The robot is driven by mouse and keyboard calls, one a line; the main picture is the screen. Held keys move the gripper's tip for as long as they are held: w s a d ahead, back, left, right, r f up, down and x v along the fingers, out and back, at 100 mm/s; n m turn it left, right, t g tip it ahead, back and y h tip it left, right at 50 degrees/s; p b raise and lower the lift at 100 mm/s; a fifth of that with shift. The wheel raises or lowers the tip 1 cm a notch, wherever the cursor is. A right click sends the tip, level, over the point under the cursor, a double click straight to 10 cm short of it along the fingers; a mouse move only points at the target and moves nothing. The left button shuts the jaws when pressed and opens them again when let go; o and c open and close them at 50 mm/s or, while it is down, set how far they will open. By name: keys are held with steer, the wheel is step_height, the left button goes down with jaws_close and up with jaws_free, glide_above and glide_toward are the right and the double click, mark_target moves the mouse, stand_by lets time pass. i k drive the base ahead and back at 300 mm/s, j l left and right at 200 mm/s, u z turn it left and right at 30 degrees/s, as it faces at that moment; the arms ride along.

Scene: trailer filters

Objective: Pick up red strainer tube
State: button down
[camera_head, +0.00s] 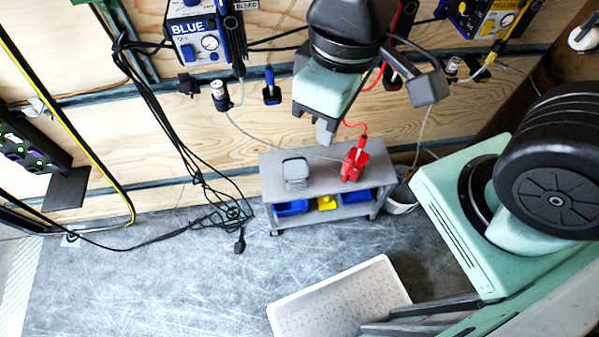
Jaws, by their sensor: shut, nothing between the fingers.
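The red strainer tube (354,163) stands on the right part of the grey cart's top (325,178). A red coiled line rises from it toward the wall equipment. My gripper (325,131) points down from the upper middle of the view, above the cart and to the left of the red strainer tube. Its fingers look close together with nothing between them. It appears apart from the tube. The upper run of the red line is partly hidden behind my arm.
A grey block-like object (296,173) sits on the cart's left side. Blue bins (291,208) and a yellow item (327,203) are on the lower shelf. A white bucket (402,196) stands right of the cart. Black cables (200,180) hang at left. A white tray (335,300) is in front.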

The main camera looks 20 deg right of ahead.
mark_target(362, 141)
steer(key=i+j+z, duration=0.2)
steer(key=j, duration=0.35)
steer(key=j+z, duration=0.2)
steer(key=j, duration=0.35)
steer(key=i+j+z, duration=0.15)
steer(key=j, duration=0.45)
steer(key=k, duration=0.05)
